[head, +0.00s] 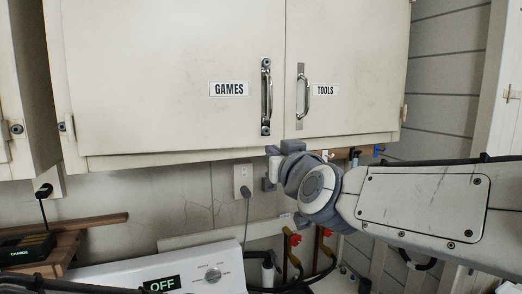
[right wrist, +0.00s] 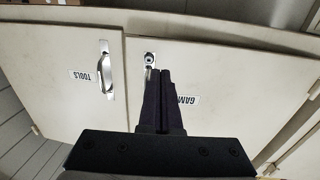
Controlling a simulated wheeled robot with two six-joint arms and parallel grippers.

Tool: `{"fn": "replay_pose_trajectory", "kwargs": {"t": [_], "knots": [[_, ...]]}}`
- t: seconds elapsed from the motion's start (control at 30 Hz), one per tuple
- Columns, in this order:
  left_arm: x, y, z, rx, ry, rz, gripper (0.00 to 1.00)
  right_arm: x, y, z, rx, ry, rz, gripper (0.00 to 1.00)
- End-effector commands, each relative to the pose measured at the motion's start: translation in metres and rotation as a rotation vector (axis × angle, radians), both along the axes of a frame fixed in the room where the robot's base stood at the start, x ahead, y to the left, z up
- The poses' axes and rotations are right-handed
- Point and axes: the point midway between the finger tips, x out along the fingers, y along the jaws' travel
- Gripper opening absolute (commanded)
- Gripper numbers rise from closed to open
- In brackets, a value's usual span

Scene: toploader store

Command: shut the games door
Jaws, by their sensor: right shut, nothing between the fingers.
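The games door (head: 165,75) is the left cream cabinet door, with a GAMES label (head: 229,89) and an upright metal handle (head: 266,97) near its right edge. It looks flush or nearly flush with the tools door (head: 345,60); a small gap cannot be ruled out. My right gripper (head: 271,166) is just under the doors' lower edge, below the games handle. In the right wrist view, its dark fingers (right wrist: 160,74) are together and empty, in front of the games door (right wrist: 225,75), overlapping its handle and label. Contact cannot be told. My left gripper is out of view.
The tools handle (head: 303,95) is close to the right of the games handle. Below the cabinet are a wall outlet (head: 243,180) with a plugged cord, a white appliance (head: 190,275) reading OFF, and red-handled valves (head: 294,239). A wooden shelf (head: 95,223) is at the lower left.

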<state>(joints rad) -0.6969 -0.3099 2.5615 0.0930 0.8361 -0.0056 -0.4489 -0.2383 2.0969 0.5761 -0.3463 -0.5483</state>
Motion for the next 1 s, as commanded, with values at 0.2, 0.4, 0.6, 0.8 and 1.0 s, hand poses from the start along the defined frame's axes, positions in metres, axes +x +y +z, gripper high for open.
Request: {"fn": "replay_pose_trajectory", "kwargs": {"t": [0.2,0.4,0.6,0.8,1.0], "knots": [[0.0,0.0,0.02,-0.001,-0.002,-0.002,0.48,0.049,0.013,0.001,-0.006,0.009,0.0,0.0],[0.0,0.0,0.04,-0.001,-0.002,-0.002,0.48,0.084,0.023,0.003,-0.005,0.009,0.0,0.0],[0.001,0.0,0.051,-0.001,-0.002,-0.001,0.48,0.103,0.028,0.002,-0.003,0.006,0.001,0.0],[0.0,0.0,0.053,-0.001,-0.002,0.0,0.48,0.107,0.03,-0.001,-0.004,0.005,0.002,0.0],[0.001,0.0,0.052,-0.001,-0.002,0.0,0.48,0.107,0.03,-0.001,-0.003,0.006,0.002,0.0]]}}
